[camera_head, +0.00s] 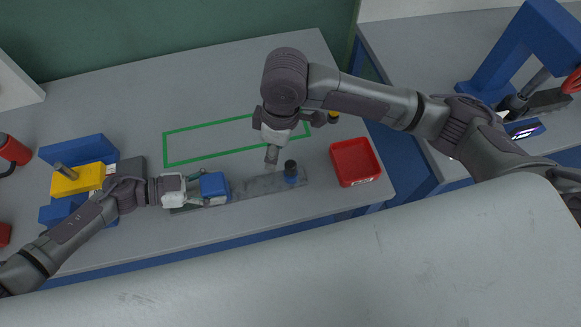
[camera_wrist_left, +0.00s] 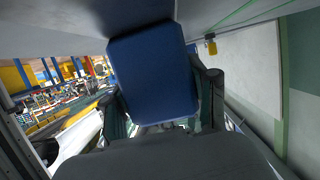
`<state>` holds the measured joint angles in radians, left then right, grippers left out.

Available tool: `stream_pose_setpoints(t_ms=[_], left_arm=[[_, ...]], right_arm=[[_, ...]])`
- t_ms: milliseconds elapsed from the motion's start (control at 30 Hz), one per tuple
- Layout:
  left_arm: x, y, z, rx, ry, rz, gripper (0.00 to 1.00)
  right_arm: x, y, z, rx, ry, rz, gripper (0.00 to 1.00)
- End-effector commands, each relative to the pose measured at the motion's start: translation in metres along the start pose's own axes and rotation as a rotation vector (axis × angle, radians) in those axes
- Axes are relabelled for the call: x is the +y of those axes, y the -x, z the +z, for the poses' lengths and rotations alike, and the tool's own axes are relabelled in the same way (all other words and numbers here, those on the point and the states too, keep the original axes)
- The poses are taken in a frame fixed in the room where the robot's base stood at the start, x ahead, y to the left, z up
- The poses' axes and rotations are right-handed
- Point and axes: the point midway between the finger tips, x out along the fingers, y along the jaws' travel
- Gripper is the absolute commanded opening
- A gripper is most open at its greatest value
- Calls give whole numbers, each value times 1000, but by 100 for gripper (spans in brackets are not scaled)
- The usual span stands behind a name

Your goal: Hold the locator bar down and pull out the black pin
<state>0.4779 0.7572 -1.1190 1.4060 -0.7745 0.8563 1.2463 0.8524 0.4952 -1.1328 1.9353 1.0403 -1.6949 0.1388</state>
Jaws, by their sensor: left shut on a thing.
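The locator bar (camera_head: 262,185) is a long, flat grey strip lying on the table. A blue block (camera_head: 214,187) sits at its left part. My left gripper (camera_head: 198,190) is shut on the blue block, which fills the space between its fingers in the left wrist view (camera_wrist_left: 155,75). The black pin (camera_head: 291,170) stands upright near the bar's right end. My right gripper (camera_head: 272,154) points down just left of and behind the black pin, apart from it in the picture. Whether its fingers are open or shut is unclear.
A red tray (camera_head: 355,161) stands right of the bar. A green outlined rectangle (camera_head: 190,146) lies behind the bar, partly hidden by my right arm. A blue and yellow fixture (camera_head: 78,180) stands at the left. A small yellow item (camera_head: 334,117) is near the back right.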

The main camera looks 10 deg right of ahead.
Motion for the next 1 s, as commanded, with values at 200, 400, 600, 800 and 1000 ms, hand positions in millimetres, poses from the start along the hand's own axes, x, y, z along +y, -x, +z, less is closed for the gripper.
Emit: stream_pose_setpoints(t_ms=[200, 400, 600, 800, 1000], left_arm=[[5, -1, 9, -14, 7, 7, 5], [5, -1, 9, -14, 7, 7, 5], [5, -1, 8, -14, 7, 7, 5], [6, -1, 8, -13, 7, 8, 5], [6, -1, 8, -13, 6, 8, 5]], right_arm=[[17, 6, 29, -105, -46, 59, 50], [19, -8, 33, -114, -52, 63, 50], [20, -37, 36, -114, -51, 61, 50], [22, -64, 38, -112, -49, 61, 50], [23, -79, 39, -110, -50, 62, 50]])
